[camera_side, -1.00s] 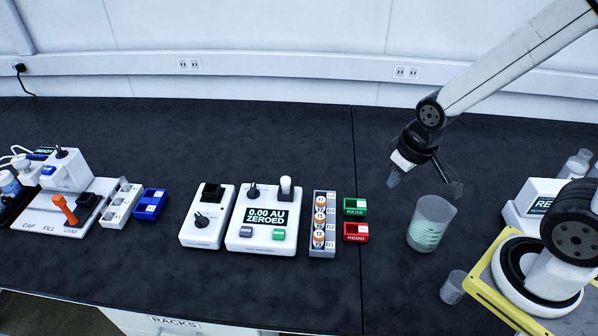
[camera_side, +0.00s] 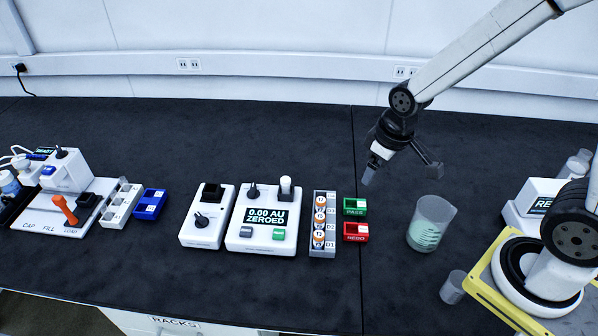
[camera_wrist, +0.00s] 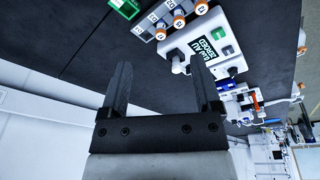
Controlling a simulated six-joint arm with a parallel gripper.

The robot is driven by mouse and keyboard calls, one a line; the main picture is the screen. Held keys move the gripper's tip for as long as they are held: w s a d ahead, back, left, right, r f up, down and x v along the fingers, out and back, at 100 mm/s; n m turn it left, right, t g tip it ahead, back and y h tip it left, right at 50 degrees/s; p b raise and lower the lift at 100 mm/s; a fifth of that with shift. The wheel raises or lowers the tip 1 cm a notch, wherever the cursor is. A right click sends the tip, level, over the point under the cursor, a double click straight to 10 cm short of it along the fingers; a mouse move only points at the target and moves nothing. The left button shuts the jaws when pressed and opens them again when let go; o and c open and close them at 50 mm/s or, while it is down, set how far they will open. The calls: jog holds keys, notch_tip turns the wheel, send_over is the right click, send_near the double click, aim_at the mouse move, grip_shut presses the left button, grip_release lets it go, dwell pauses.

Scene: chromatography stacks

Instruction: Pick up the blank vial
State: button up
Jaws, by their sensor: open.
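A white-capped piece (camera_side: 285,184), likely the blank vial, stands upright at the back right of the white photometer (camera_side: 241,210), whose display reads 0.00 AU ZEROED. Its lower part is hidden, and I cannot read a label. My gripper (camera_side: 402,173) is open and empty, in the air above the bench, to the right of the photometer and apart from it. In the wrist view, the open fingers (camera_wrist: 160,66) have nothing between them but dark bench, and the photometer (camera_wrist: 189,42) shows beyond the right finger, which overlaps part of it.
A grey rack (camera_side: 317,247) of several orange-capped vials stands right of the photometer. Green PASS (camera_side: 355,213) and red REDO (camera_side: 349,239) bins sit beside it. A clear beaker (camera_side: 449,211) stands below my gripper to the right. The bench behind the bins is clear.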

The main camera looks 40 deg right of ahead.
jog(key=w+a+f+n+g, duration=0.1)
jog(key=w+a+f+n, duration=0.15)
jog(key=w+n, duration=0.7)
jog(key=n+g, duration=0.1)
jog(key=n, duration=0.3)
send_over(286, 179)
jog(key=s, duration=0.1)
notch_tip(286, 179, down, 6)
jog(key=shift+r, duration=0.1)
jog(key=shift+w+a+f+n, duration=0.15)
jog(key=shift+w+f+n, duration=0.35)
jog(key=shift+n, duration=0.25)
jog(key=shift+f, duration=0.1)
jog(key=shift+f, duration=1.2)
jog(key=shift+f, duration=0.1)
jog(key=shift+f, duration=2.5)
